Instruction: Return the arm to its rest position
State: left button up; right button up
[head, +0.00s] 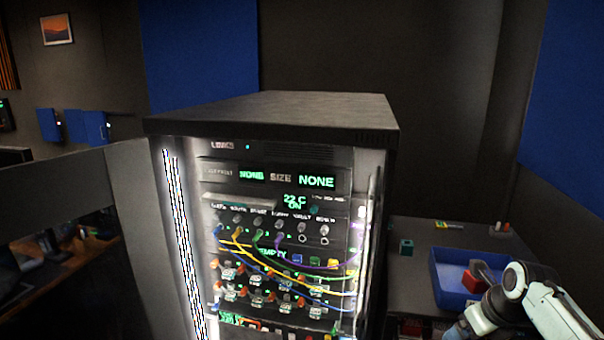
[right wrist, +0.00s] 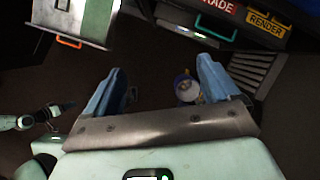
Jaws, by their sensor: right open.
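My right arm (head: 530,295) comes in at the lower right of the head view, in front of the blue tray. Its fingertips cannot be made out there. In the right wrist view my right gripper (right wrist: 162,82) has its two blue fingers wide apart with nothing between them. Dark floor shows beyond the fingers. A small round blue and white thing (right wrist: 186,88) shows on the floor side, beside the right finger. A pale jointed limb with a dark end (right wrist: 45,113) shows at the left of that view. It may be my left arm, and its jaws are not clear. The head view shows no left gripper.
The black rack (head: 270,120) with colored cables stands in the middle, its panel door (head: 150,220) open at left. A dark side table (head: 420,255) holds the blue tray (head: 445,295), with a red block (head: 470,281) inside, and a teal cube (head: 406,247).

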jog(key=a+f+n+g+y, duration=0.1)
jog(key=a+f+n, duration=0.25)
jog(key=f, duration=0.65)
jog(key=a+f+n+g, duration=0.1)
jog(key=a+f+n, duration=0.3)
jog(key=f, duration=0.7)
jog(key=a+f+n+y, duration=0.1)
jog(key=a+f+n, duration=0.1)
jog(key=f+n, duration=0.6)
jog(key=s+a+f+n+g, duration=0.1)
jog(key=s+a+f+n, duration=0.3)
jog(key=f, duration=0.4)
jog(key=s+a+f+n+g, duration=0.1)
jog(key=s+a+f+n, duration=0.1)
jog(key=s+a+f, duration=0.35)
jog(key=s+a+f+n, duration=0.3)
jog(key=s+n, duration=0.1)
jog(key=s, duration=0.4)
jog(key=s+a+f+n+g+y, duration=0.1)
jog(key=s+a+f+n, duration=0.2)
jog(key=s, duration=0.5)
jog(key=shift+s+f+n, duration=0.25)
jog(key=shift+s+n, duration=0.15)
jog(key=shift+n, duration=0.15)
